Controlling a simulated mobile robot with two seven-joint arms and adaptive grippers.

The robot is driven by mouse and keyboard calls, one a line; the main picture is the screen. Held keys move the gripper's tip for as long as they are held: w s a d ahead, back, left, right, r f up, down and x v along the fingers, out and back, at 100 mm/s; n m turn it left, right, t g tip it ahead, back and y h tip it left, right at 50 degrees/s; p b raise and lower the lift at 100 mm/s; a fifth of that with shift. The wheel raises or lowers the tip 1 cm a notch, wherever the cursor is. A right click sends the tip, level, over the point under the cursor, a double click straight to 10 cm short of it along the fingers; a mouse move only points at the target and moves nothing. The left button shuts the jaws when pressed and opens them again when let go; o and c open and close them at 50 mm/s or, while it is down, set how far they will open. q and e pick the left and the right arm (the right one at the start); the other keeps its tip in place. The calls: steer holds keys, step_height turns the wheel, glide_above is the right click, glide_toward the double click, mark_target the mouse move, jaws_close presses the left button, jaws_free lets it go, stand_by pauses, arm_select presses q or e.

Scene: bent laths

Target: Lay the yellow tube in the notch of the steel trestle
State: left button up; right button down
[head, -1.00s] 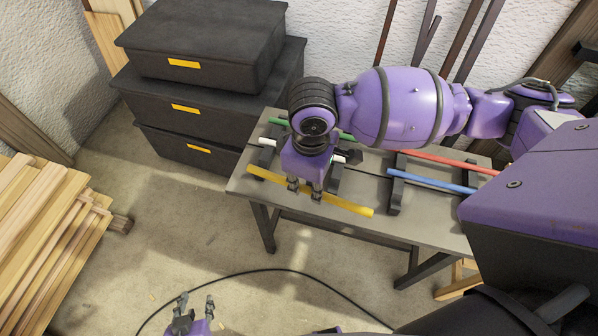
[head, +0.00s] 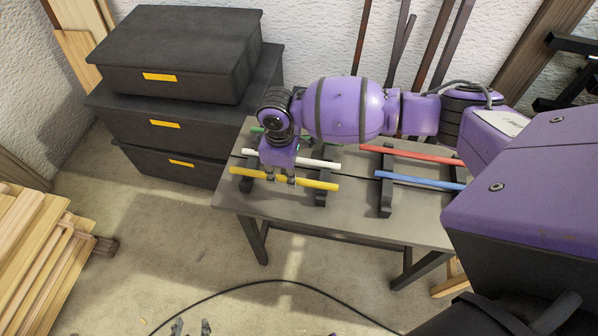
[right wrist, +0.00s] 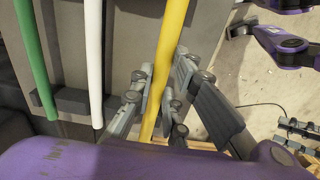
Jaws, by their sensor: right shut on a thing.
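The yellow tube (head: 312,184) is in my right gripper (head: 281,180), whose fingers are shut around its middle. It runs nearly parallel to the white tube (head: 318,160), in front of it, over a pair of dark notched supports (head: 322,197) on the table. I cannot tell whether the tube touches them, or which support is the steel trestle. In the right wrist view the yellow tube (right wrist: 172,45) passes between the fingers, beside the white tube (right wrist: 94,60). My left gripper (head: 192,328) shows only its fingertips, held apart, at the bottom edge.
A green tube (right wrist: 32,55) lies beyond the white one. The table's front strip (head: 290,213) is clear. Black boxes (head: 165,95) stand behind left; planks (head: 30,245) lie left.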

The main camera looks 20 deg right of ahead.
mark_target(283, 180)
steer(key=f, duration=0.3)
steer(key=shift+w+f, duration=0.1)
steer(key=shift+w, duration=0.15)
arm_select(q)
steer(key=shift+s+a+f, duration=0.15)
steer(key=shift+a+f, duration=0.05)
steer(key=shift+s+a, duration=0.1)
steer(key=shift+s, duration=0.05)
arm_select(e)
steer(key=shift+f, duration=0.1)
steer(key=shift+f, duration=0.15)
steer(key=c, duration=1.7)
jaws_free()
arm_select(q)
steer(key=shift+s+f, duration=0.1)
steer(key=shift+s, duration=0.1)
